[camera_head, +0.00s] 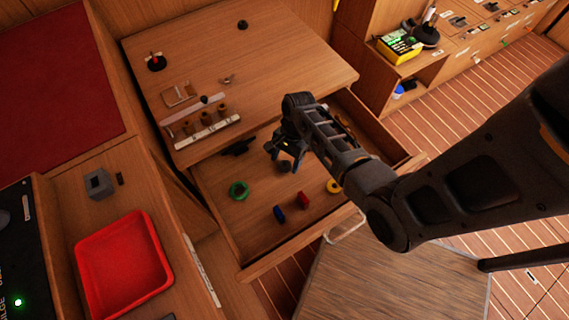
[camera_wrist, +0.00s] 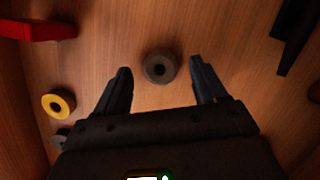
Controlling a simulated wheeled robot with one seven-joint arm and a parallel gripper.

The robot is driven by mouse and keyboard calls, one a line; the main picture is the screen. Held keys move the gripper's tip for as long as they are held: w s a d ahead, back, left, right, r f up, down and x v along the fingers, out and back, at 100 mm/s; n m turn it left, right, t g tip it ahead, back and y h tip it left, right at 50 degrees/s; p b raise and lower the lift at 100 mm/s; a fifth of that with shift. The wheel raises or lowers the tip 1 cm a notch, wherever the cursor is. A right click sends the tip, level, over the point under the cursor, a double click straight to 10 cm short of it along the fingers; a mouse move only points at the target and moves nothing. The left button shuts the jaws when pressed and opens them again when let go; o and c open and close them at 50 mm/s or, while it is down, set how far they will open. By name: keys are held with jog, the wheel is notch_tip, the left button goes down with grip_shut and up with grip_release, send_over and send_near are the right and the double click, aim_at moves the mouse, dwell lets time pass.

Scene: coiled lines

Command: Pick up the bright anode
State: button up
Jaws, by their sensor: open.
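In the wrist view a thick grey-brown ring (camera_wrist: 159,67) with a dark centre hole lies flat on the drawer floor, between and just beyond my fingertips. It looks like an anode, but it appears dull in this light and I cannot tell whether it is the bright one. My gripper (camera_wrist: 160,80) is open and empty above the drawer, its two dark fingers spread either side of the ring. In the head view my gripper (camera_head: 285,155) hangs over the middle of the open drawer. A small grey thing (camera_wrist: 61,136) shows partly beside my gripper body.
The open wooden drawer (camera_head: 250,245) also holds a green ring (camera_head: 238,190), a blue piece (camera_head: 279,213), a red piece (camera_head: 304,200), a yellow ring (camera_head: 334,186) and a black item (camera_head: 238,147). A red tray (camera_head: 125,265) stands on the left counter.

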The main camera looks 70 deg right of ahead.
jog(key=shift+a+f, duration=0.15)
jog(key=shift+f, duration=0.35)
jog(key=c, duration=1.2)
